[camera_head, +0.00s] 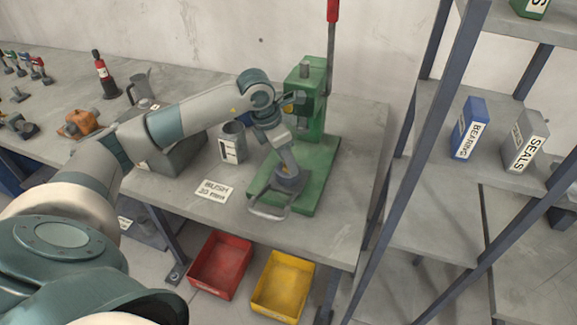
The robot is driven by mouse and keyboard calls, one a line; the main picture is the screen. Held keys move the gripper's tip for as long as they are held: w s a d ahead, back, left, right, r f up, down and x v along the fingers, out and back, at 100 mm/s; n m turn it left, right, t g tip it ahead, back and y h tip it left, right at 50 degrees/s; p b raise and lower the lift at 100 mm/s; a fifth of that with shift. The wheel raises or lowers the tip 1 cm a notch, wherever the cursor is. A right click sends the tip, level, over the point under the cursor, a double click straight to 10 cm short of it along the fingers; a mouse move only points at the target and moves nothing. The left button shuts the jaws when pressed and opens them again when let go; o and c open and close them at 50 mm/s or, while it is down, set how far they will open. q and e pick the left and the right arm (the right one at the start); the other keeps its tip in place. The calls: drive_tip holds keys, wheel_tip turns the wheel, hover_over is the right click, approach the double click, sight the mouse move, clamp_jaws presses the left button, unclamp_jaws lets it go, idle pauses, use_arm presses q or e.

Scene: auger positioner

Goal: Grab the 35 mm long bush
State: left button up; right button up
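A white label card (213,191) reading "BUSH" with a smaller second line, hard to read, lies on the grey workbench (320,238). I cannot make out a bush beside it. A grey cylindrical container (232,142) with a white label stands behind the card; its contents are not clear. My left gripper (267,212) points down over the front of the green press base (317,178), right of the card. Nothing clearly shows between its fingers, and their opening is hard to judge. My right gripper is not in view.
The green press (309,95) with a red-handled lever stands behind my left wrist. A red bin (221,264) and a yellow bin (283,286) sit below the bench. Shelves at right hold a blue box (469,128) and a grey "SEALS" box (525,141). The bench's front right is clear.

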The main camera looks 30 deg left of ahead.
use_arm(q)
clamp_jaws()
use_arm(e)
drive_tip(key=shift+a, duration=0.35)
use_arm(q)
drive_tip(key=shift+r, duration=0.1)
